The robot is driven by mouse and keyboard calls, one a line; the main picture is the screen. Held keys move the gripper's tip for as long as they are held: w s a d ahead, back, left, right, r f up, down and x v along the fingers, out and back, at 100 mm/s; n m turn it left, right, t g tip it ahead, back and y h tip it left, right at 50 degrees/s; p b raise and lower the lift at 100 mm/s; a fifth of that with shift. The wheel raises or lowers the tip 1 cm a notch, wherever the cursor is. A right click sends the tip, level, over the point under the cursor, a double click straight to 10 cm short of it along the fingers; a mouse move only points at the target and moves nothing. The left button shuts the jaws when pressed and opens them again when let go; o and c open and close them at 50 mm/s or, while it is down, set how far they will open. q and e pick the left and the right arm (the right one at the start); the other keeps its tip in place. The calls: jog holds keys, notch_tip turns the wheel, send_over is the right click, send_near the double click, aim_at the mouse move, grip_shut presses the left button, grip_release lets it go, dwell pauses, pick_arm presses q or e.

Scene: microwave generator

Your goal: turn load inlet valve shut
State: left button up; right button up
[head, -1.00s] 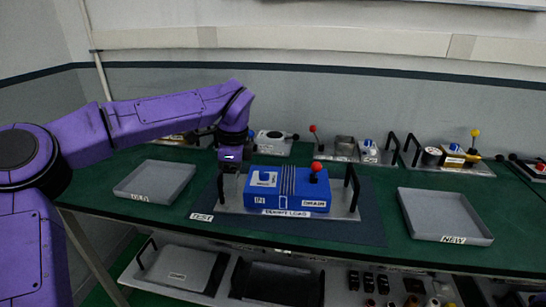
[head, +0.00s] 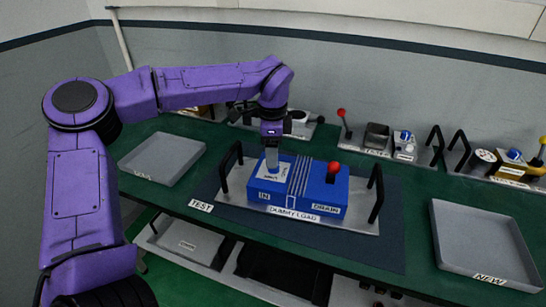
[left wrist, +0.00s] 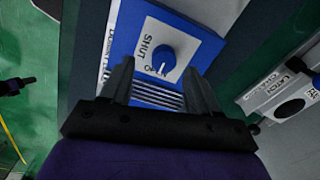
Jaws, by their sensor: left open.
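The blue dummy load block (head: 320,192) sits on a metal plate with black handles, in the middle of the bench. Its inlet valve is a round blue knob (left wrist: 163,59) with a white pointer line, on a white label reading SHUT and a second, partly hidden word. The pointer is toward the second word, not SHUT. My right gripper is not in view.
A red-balled lever (head: 334,170) stands on the block's right part. The handles (head: 376,190) rise at the plate's ends. Empty grey trays lie left (head: 162,158) and right (head: 480,243). Other devices (head: 390,142) line the bench's back.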

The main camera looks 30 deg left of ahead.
pick_arm(q)
jog(key=f, duration=0.2)
jog(key=w+f, duration=0.1)
jog(key=f, duration=0.1)
jog(key=shift+w, duration=0.1)
jog(key=shift+s, duration=0.4)
jog(key=shift+w, duration=0.15)
jog(key=c, duration=1)
jog(key=shift+c, duration=0.2)
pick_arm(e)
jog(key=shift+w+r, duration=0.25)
